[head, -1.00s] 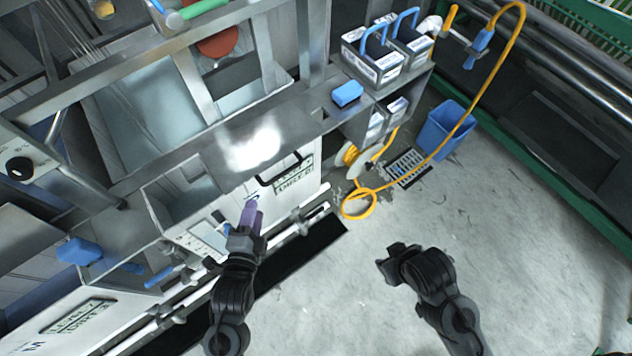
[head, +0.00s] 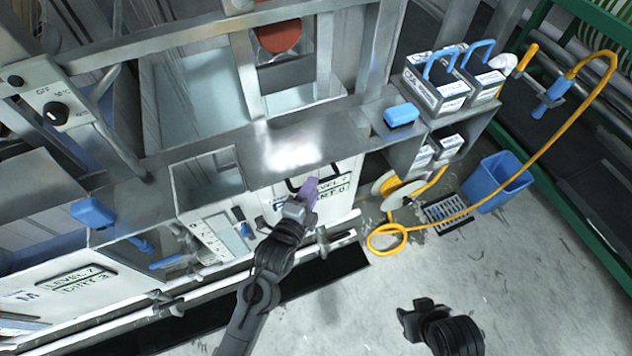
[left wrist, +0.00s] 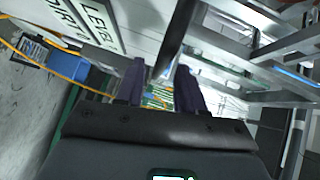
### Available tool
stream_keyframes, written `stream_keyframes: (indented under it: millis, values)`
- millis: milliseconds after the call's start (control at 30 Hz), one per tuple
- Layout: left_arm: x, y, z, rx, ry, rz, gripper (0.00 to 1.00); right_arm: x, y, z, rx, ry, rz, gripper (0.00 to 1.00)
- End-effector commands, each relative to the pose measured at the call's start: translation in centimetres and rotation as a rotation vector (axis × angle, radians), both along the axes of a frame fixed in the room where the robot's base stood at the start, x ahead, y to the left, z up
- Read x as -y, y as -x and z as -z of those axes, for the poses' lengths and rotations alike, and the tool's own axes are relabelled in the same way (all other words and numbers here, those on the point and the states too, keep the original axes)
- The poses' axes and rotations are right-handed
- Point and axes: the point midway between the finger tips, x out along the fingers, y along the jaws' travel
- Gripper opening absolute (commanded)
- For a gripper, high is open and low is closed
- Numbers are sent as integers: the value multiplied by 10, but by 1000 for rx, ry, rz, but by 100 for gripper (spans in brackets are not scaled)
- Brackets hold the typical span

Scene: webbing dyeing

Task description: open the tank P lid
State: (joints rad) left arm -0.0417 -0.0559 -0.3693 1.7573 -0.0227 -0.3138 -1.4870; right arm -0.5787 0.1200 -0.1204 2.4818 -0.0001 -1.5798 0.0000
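The tank with the letter P (head: 281,203) on its white front panel is right of centre in the head view. A shiny steel top (head: 290,150) lies above this panel; I cannot tell its lid edges clearly. A black bar handle (head: 292,185) sits at its front edge, partly hidden by my left gripper (head: 310,192). The left gripper's purple fingers are at the handle. In the left wrist view the fingers (left wrist: 160,85) are apart, with a dark bar (left wrist: 179,35) just beyond the gap. I cannot tell contact. My right gripper (head: 415,315) is over the floor, away from the tank.
A blue block (head: 401,115) lies on the steel ledge to the right, beside bins with blue handles (head: 437,90). A yellow hose (head: 545,150) loops over the floor near a blue bucket (head: 497,182). Another blue block (head: 93,212) is at left.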

Motion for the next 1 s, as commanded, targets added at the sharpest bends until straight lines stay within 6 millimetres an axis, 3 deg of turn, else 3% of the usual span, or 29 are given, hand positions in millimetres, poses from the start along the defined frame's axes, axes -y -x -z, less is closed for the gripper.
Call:
stream_keyframes:
  millis: [300,667,900,1000]
  values:
    - [12,-28,4,1,1,0,38,2,1,3,-3,7,-4,43]
    - [13,-30,5,0,0,0,38,0,1,3,-4,1,0,43]
    - [13,-30,5,0,0,0,2,-1,1,3,-5,-4,4,43]
    - [13,-30,5,0,0,0,0,-1,1,3,-5,-5,4,43]
